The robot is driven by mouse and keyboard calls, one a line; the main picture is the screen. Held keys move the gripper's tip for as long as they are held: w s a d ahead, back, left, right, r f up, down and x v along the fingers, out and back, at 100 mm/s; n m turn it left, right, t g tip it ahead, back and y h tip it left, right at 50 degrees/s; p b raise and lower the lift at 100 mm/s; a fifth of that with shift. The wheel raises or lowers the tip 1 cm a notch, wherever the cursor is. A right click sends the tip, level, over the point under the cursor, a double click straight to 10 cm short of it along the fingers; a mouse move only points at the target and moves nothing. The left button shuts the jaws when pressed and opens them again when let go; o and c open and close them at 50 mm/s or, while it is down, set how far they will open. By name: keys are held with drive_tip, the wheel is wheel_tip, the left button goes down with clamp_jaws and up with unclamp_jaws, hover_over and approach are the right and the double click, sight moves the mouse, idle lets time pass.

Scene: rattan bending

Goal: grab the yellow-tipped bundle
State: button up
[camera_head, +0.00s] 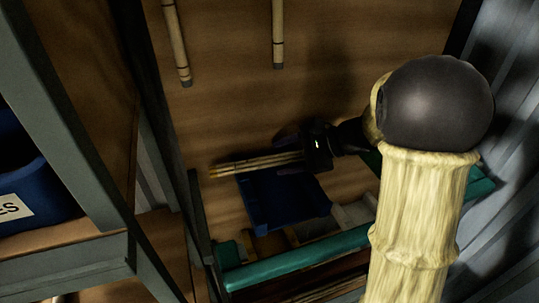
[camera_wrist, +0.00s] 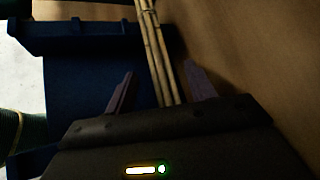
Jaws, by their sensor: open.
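The yellow-tipped bundle (camera_head: 250,164) of several thin canes lies nearly level in the head view, its yellow ends pointing left. Its right end is hidden by my gripper (camera_head: 289,153). In the wrist view the bundle (camera_wrist: 157,50) runs from the top edge down between the two fingers of my gripper (camera_wrist: 160,70). The fingers stand apart, one on each side, with a gap showing between each finger and the canes. The near end of the bundle is hidden behind the gripper body.
A dark blue bin (camera_head: 268,205) sits just below the bundle; it also shows left in the wrist view (camera_wrist: 75,75). Two canes (camera_head: 177,45) (camera_head: 278,35) stand against the wooden panel above. A teal rail (camera_head: 295,262) crosses below. Another blue bin (camera_head: 30,170) is at left.

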sight(280, 161)
drive_tip(key=shift+x, duration=1)
drive_tip(key=shift+r, duration=0.15)
drive_tip(key=c, duration=1.2)
wheel_tip(280, 161, up, 10)
drive_tip(key=b, duration=0.2)
drive_tip(key=shift+b, duration=0.3)
